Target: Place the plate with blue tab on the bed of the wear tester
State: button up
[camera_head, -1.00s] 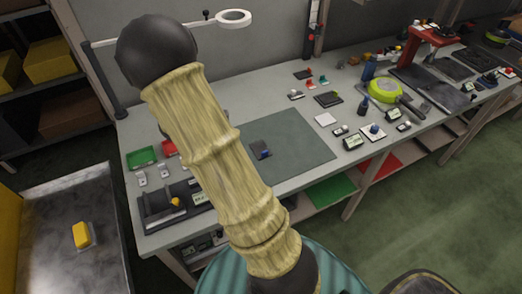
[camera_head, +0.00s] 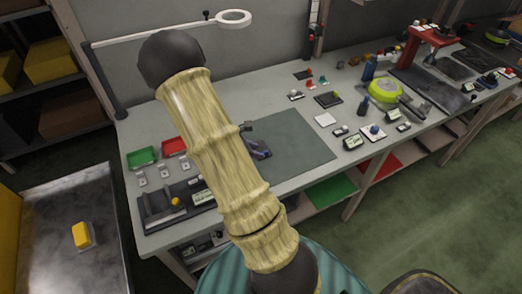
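The dark plate with the blue tab (camera_head: 259,151) is at the grey-green mat, close to the right edge of my arm, which hides part of it. A small dark part of my gripper (camera_head: 247,127) shows just above the plate, past the arm. The fingertips are hidden, so I cannot tell whether they touch the plate. A dark device (camera_head: 165,214) with upright posts, a yellow knob and a small display stands at the bench's front left. A red-framed machine (camera_head: 432,36) stands at the far right. No label shows which one is the wear tester.
The mat (camera_head: 300,150) is clear right of the plate. Green (camera_head: 141,157) and red (camera_head: 174,146) trays and small blocks lie at the left. A ring lamp (camera_head: 233,18) overhangs the back.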

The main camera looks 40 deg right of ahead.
aim_at(264, 152)
jog(key=x, duration=0.4)
jog(key=shift+w+d+f, duration=0.1)
jog(key=shift+w+d, duration=0.05)
grip_shut()
